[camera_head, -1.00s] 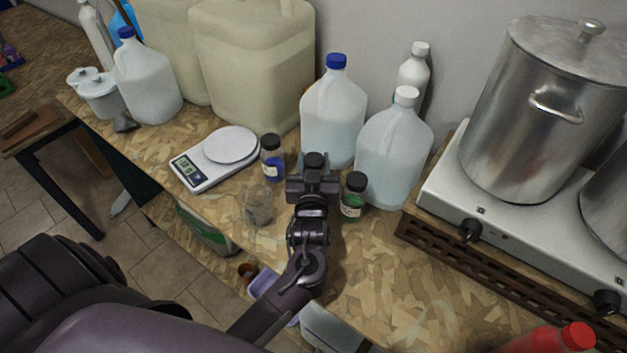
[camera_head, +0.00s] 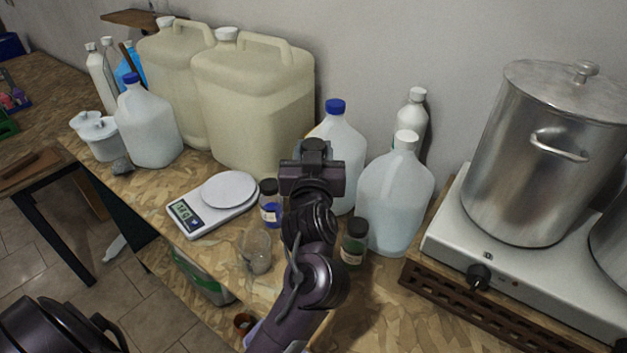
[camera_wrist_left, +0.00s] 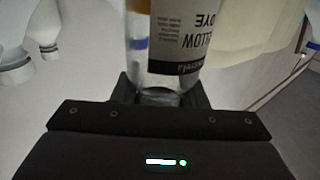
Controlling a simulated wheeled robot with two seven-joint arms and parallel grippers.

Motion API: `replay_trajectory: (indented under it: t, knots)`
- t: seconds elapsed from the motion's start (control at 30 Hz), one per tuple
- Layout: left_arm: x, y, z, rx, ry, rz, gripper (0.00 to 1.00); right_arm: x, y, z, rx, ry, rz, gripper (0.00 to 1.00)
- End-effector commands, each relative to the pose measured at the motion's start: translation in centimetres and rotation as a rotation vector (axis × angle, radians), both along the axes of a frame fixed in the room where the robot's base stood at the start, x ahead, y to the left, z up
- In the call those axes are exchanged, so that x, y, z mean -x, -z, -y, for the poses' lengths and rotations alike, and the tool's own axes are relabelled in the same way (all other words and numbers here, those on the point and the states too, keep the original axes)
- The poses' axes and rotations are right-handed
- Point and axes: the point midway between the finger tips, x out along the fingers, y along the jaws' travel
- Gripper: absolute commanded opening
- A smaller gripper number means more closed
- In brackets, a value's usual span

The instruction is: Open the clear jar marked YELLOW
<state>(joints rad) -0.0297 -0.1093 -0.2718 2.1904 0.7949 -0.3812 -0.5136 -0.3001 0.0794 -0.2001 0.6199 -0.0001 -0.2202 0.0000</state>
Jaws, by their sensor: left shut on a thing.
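My left gripper (camera_head: 312,178) is shut on the clear jar marked YELLOW, held up above the bench. In the left wrist view, the jar (camera_wrist_left: 145,68) sits between the fingers of the left gripper (camera_wrist_left: 160,95). Its label reads YELLOW DYE, upside down in that picture. In the head view the gripper hides most of the jar. My right gripper is not in view.
A blue-content jar (camera_head: 270,205), a green-content jar (camera_head: 354,245) and a clear beaker (camera_head: 256,252) stand close around the arm. A scale (camera_head: 195,217) is at left. Jugs (camera_head: 395,205) stand behind, and a hotplate (camera_head: 450,240) with a steel pot (camera_head: 525,160) is at right.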

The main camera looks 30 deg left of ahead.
Motion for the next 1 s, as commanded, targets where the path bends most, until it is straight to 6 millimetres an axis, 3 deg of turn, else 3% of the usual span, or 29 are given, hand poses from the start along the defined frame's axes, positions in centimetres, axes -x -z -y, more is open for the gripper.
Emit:
replay_trajectory:
  t: [0.1,0.23,0.67,0.7,1.0]
  knots:
    - [0.0,-2.2,0.0,0.002,0.001,0.007,0.01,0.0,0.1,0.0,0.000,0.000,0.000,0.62]
    - [0.0,-3.6,0.0,0.001,-0.001,0.004,0.01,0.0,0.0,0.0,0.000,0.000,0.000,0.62]
    - [0.0,-4.4,0.0,0.000,0.000,0.001,0.01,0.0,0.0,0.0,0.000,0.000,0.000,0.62]
    - [0.0,-4.4,0.0,0.000,0.000,0.001,0.37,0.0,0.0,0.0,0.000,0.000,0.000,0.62]
    - [0.0,-4.4,0.0,0.000,0.000,0.001,0.00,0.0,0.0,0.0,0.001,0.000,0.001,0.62]
